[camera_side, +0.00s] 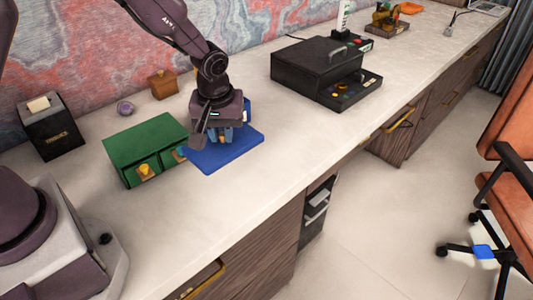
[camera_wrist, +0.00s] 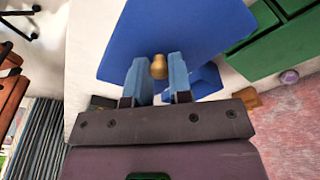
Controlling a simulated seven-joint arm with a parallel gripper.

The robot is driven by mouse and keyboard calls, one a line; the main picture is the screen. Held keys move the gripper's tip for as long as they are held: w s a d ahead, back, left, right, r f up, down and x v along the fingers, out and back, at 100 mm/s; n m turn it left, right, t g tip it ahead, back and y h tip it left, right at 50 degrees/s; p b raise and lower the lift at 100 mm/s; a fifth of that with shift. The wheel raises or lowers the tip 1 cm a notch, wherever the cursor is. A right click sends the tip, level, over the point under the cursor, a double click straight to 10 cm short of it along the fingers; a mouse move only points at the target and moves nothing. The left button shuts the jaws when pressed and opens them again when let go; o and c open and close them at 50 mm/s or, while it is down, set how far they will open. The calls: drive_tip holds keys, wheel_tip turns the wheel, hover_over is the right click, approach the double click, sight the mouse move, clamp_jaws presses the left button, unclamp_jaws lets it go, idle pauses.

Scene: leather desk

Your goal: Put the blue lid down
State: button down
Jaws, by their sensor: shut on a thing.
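The blue lid (camera_side: 224,154) is a flat plate at the middle of the side view, in front and to the right of the green drawer box. It fills the upper middle of the wrist view (camera_wrist: 180,28). My gripper (camera_side: 221,141) points down over it and is shut on its round gold knob (camera_wrist: 158,66). The knob is between the two blue fingers in the wrist view. The lid looks roughly level. I cannot tell whether its underside touches the desk. A further blue piece (camera_wrist: 206,82) shows beyond the fingers, partly hidden by my gripper.
The green drawer box (camera_side: 148,148) stands close to the lid's left edge. A black case (camera_side: 318,72) with an open tray is to the right and back. A black box (camera_side: 50,128), a purple ball (camera_side: 125,108) and a wooden box (camera_side: 162,84) stand left. The desk's front is clear.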

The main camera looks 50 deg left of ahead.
sight(247, 129)
drive_tip(key=w+f, duration=0.1)
drive_tip(key=w, duration=0.1)
drive_tip(key=w+f, duration=0.1)
drive_tip(key=w, duration=0.1)
drive_tip(key=w+f, duration=0.1)
drive_tip(key=w, duration=0.1)
drive_tip(key=shift+w+d, duration=0.1)
drive_tip(key=shift+w, duration=0.15)
drive_tip(key=w+f, duration=0.5)
drive_tip(key=shift+w+d+f, duration=0.1)
drive_tip(key=shift+d+f, duration=0.05)
drive_tip(key=shift+f, duration=0.1)
drive_tip(key=shift+w+f, duration=0.2)
drive_tip(key=shift+f, duration=0.1)
drive_tip(key=shift+w+f, duration=0.1)
drive_tip(key=shift+f, duration=1.5)
drive_tip(key=c, duration=1)
unclamp_jaws()
drive_tip(key=shift+f, duration=0.1)
drive_tip(key=shift+c, duration=0.2)
